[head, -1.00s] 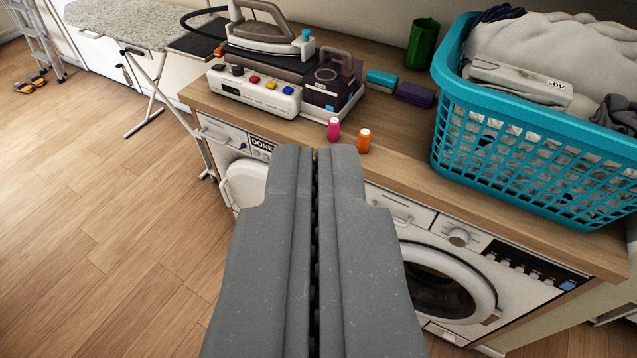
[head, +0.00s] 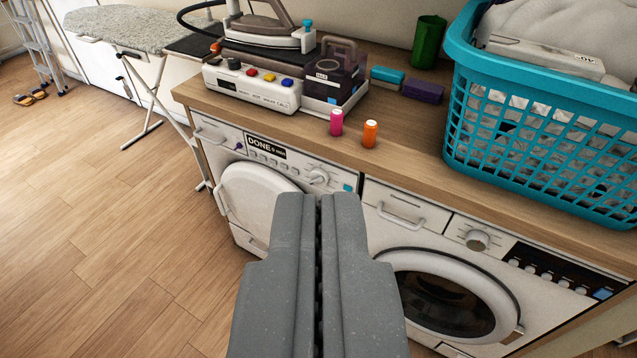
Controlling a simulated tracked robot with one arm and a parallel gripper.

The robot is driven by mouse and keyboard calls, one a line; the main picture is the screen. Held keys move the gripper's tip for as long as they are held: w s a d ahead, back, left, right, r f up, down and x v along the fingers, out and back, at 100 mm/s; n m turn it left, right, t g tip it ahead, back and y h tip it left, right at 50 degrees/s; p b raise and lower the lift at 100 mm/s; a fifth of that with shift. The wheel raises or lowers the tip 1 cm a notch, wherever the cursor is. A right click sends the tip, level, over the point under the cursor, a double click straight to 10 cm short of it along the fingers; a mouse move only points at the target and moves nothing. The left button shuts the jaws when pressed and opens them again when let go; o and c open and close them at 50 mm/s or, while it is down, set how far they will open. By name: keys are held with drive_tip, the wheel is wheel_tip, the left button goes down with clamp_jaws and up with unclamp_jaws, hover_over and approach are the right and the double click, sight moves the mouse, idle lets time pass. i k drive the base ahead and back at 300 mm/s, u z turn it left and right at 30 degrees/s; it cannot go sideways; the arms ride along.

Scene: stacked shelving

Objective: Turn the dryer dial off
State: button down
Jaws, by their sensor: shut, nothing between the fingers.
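Two white front-loading machines stand side by side under a wooden counter. The left machine (head: 258,195) has a closed white door, a display reading "DONE" and a round white dial (head: 318,177). The right machine (head: 440,290) has a round door with dark glass and a silver dial (head: 477,240). No label shows which machine is the dryer. My gripper (head: 320,197) is shut and empty. In the picture its tips lie just below the left machine's dial, which shows uncovered; I cannot tell the gap in depth. The gripper hides part of both machine fronts.
An ironing board (head: 130,28) stands back left. The left floor is mostly clear.

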sight(320, 177)
drive_tip(key=u, duration=1.75)
drive_tip(key=i, duration=0.85)
drive_tip(key=z, duration=2.7)
drive_tip(key=i, duration=0.6)
drive_tip(key=z, duration=0.05)
